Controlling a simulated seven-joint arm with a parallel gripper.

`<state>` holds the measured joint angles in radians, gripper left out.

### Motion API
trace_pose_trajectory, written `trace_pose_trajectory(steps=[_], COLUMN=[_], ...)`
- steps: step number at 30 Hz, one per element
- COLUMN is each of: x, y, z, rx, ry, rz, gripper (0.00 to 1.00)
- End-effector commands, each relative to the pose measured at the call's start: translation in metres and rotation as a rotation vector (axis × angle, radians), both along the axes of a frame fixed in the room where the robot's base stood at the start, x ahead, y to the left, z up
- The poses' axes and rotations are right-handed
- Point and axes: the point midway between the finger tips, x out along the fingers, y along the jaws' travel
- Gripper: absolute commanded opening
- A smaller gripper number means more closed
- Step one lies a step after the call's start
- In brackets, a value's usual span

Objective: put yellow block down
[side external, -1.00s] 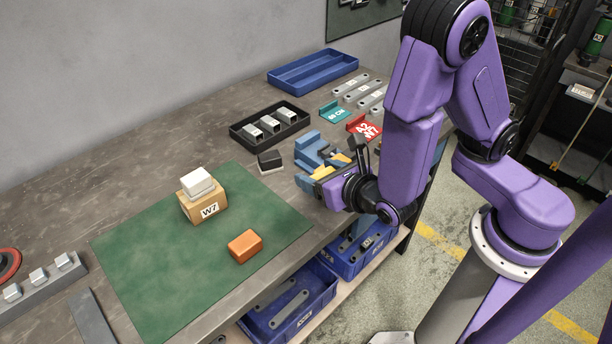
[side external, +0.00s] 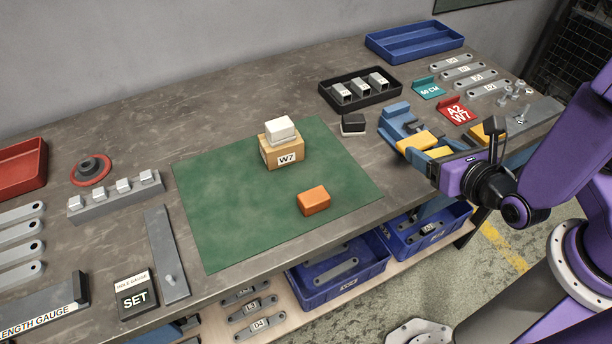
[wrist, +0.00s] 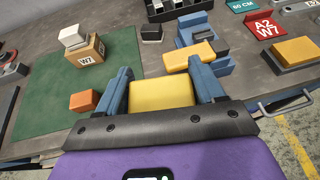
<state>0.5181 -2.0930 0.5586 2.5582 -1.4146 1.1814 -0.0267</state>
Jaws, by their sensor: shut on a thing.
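A yellow block (wrist: 160,94) is held between the two blue fingers of my gripper (wrist: 164,90) in the wrist view. In the side view the held block (side external: 438,152) is partly hidden by my gripper (side external: 432,155), near the table's front edge, right of the green mat (side external: 215,210). Another yellow piece (wrist: 190,56) lies by the blue vise-like fixture (wrist: 196,28), just beyond my gripper. A third yellow piece (wrist: 296,50) rests on a grey block to the right. I cannot tell how high the held block is.
An orange block (side external: 313,200) lies on the mat; a white block (side external: 281,129) sits on a W7 box (side external: 281,153). A black-and-white block (side external: 352,124), black tray (side external: 360,88) and red A2 W7 sign (side external: 455,111) stand nearby. The mat's front and left areas are bare.

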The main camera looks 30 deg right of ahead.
Motion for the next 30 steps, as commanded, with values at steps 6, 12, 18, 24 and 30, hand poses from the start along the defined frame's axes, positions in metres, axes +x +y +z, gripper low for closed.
trace_pose_trajectory(steps=[6,12,18,24,30], x=[0.011,0.029,0.045,0.059,0.072], y=[0.024,0.062,0.102,0.141,0.178], z=[-0.002,-0.004,-0.005,-0.004,-0.002], rx=[0.003,0.006,0.007,0.007,0.007], ry=[0.007,0.016,0.021,0.019,0.013], rz=[0.013,0.037,0.063,0.088,0.113], gripper=[0.33,0.33,0.33,0.33,0.33])
